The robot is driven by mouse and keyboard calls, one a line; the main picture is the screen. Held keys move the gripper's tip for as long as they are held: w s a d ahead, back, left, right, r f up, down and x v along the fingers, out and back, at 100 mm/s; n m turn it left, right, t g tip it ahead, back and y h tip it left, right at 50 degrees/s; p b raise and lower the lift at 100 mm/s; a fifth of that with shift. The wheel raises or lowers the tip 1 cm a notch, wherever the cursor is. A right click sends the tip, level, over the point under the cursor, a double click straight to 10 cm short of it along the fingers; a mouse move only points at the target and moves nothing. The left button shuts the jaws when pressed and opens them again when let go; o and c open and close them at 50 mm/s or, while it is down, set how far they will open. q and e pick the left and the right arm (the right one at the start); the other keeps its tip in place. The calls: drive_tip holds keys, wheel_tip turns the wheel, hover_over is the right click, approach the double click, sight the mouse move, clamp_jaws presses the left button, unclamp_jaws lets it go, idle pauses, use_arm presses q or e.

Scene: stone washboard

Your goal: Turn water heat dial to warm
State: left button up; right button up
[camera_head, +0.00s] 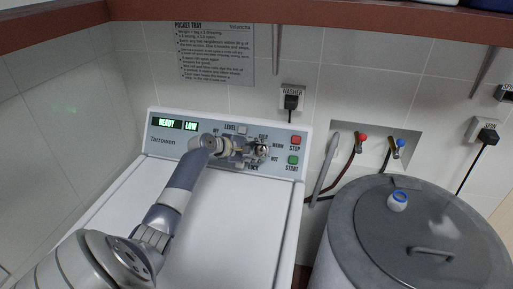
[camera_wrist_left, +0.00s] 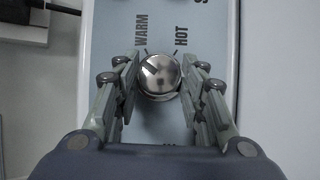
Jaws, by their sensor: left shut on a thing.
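The water heat dial (camera_head: 262,149) is a round metal knob on the washer's panel, with labels COLD, WARM and HOT around it in the head view. In the left wrist view the dial (camera_wrist_left: 159,74) sits between the fingers of my left gripper (camera_wrist_left: 159,80), which is shut on it. The WARM label (camera_wrist_left: 141,29) and HOT label (camera_wrist_left: 181,30) show above it. A dark slanting mark lies on the upper left of the dial's face; I cannot tell exactly which label it points at. In the head view my left gripper (camera_head: 250,150) partly covers the dial. My right gripper is not in view.
The white washer (camera_head: 228,215) stands against a tiled wall. A red STOP button (camera_head: 296,140) and green START button (camera_head: 293,160) are right of the dial. A LEVEL control (camera_head: 242,131) is close by on its left. A grey lidded drum (camera_head: 380,235) stands at right.

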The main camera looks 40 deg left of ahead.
use_arm(q)
drive_tip(key=m+p, duration=0.1)
drive_tip(key=m+g, duration=0.1)
drive_tip(key=m, duration=0.1)
drive_tip(key=shift+w+a+r+g+p, duration=0.1)
drive_tip(key=shift+r+g+p, duration=0.2)
drive_tip(key=shift+p, duration=0.05)
drive_tip(key=shift+m+g+p, duration=0.4)
drive_tip(key=shift+m, duration=0.3)
drive_tip(key=shift+f, duration=0.15)
drive_tip(key=o, duration=1.1)
drive_tip(key=shift+w, duration=0.1)
drive_tip(key=shift+c, duration=0.2)
drive_tip(key=v, duration=1.2)
drive_tip(key=shift+a, duration=0.1)
